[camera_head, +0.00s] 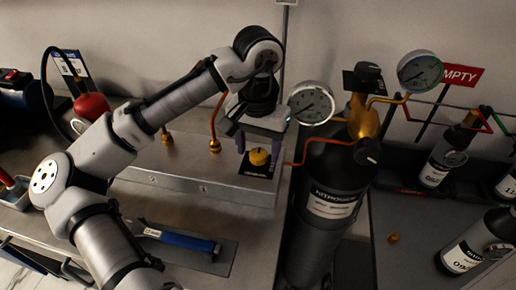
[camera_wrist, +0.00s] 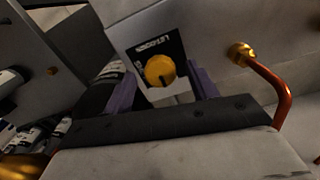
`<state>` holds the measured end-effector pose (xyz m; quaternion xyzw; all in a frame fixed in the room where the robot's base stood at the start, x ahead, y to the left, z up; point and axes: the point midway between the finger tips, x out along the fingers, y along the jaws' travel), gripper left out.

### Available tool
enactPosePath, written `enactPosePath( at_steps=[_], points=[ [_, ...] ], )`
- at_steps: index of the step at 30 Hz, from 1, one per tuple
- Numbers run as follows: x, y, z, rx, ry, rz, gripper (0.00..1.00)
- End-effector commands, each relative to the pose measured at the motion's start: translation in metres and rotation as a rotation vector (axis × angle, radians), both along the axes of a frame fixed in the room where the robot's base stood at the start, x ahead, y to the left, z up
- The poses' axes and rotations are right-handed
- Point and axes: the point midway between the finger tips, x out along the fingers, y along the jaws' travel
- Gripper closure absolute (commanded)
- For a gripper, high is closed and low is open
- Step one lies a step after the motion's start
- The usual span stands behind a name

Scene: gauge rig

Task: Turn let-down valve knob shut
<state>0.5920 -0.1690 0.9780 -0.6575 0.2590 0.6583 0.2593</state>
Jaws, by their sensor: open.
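The let-down valve knob is a yellow round knob (camera_head: 259,156) on a black label plate (camera_head: 261,170), at the right end of a grey metal box (camera_head: 215,192). In the wrist view the knob (camera_wrist: 160,71) shows a dark pointer mark at its lower edge. My gripper (camera_head: 256,146) is above the knob, pointing down. Its two purple fingers are spread, one on each side of the knob in the picture, and the wrist view also shows the gripper (camera_wrist: 163,88) open. I cannot tell whether a finger touches the knob.
A black nitrogen cylinder (camera_head: 333,196) with brass fittings stands just right of the box. Two gauges (camera_head: 311,103) (camera_head: 420,71) sit near its top. A copper pipe (camera_head: 217,124) rises left of the gripper. A blue-handled tool (camera_head: 180,240) lies in front of the box.

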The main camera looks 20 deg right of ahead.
Motion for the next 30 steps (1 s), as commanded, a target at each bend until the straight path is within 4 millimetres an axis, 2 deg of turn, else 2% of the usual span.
enactPosePath(
  at_steps=[4,12,23,30],
  points=[
    [-0.0002,-0.0001,-0.0085,-0.001,-0.001,-0.001,0.42],
    [-0.0002,-0.0002,-0.0097,-0.001,-0.001,-0.001,0.42],
    [-0.0001,-0.0001,-0.0094,-0.001,-0.001,-0.001,0.87],
    [-0.0003,-0.0001,-0.0086,-0.001,0.001,-0.022,0.87]
  ],
)
